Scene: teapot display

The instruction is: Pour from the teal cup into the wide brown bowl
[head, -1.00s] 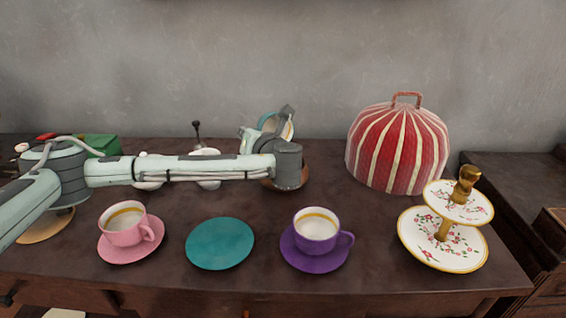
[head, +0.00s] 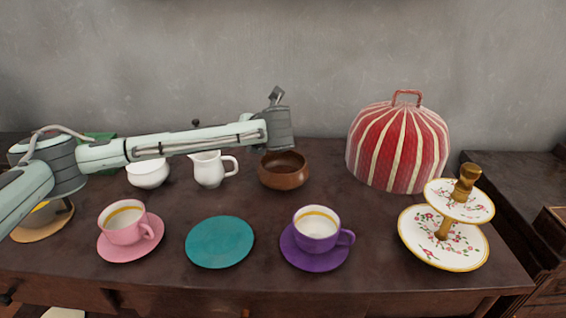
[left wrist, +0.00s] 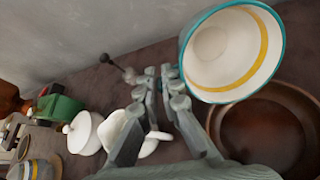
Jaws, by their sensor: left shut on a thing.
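The teal cup (left wrist: 230,52) is seen in the left wrist view, its white inside and yellow band turned toward the camera. I see no liquid in it. My left gripper (left wrist: 160,82) is shut on the cup, at its left side; the exact contact is partly hidden. In the head view my left gripper (head: 276,97) is raised above the wide brown bowl (head: 284,177), and the cup is hidden behind my wrist. The bowl stands upright on the table and also shows below the cup in the left wrist view (left wrist: 262,140). My right gripper is out of view.
A white creamer (head: 207,171) and white sugar bowl (head: 148,174) stand left of the bowl. A striped cozy (head: 398,150) is at right, near a tiered stand (head: 442,238). Pink (head: 122,228) and purple (head: 316,228) cups and a bare teal saucer (head: 220,243) are in front.

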